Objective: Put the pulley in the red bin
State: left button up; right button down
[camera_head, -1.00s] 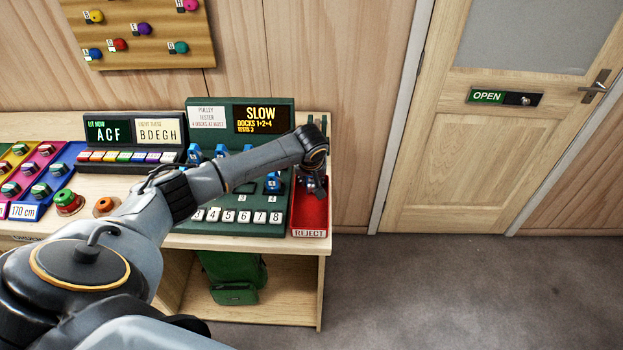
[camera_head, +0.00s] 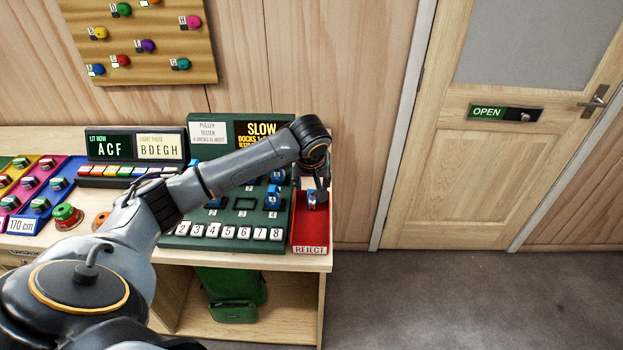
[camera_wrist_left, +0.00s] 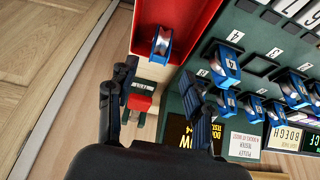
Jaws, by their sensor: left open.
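A blue pulley with a pale metallic wheel (camera_wrist_left: 161,43) lies in the red bin (camera_wrist_left: 150,14), against its end wall. The bin is labelled REJECT and stands at the right end of the table. In the head view the pulley (camera_head: 311,201) shows in the red bin (camera_head: 312,232), partly behind my left gripper (camera_head: 320,192). My left gripper is above the bin. My right gripper is in neither view.
The green pulley tester (camera_head: 186,241) stands left of the bin, with several blue pulleys and numbered keys. Its display (camera_head: 262,131) reads SLOW. A red object (camera_wrist_left: 138,103) stands beside the bin. Floor on the right is clear.

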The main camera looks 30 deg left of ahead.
pick_arm(q)
jog(key=shift+v, duration=1.75)
jog(key=shift+f, duration=0.1)
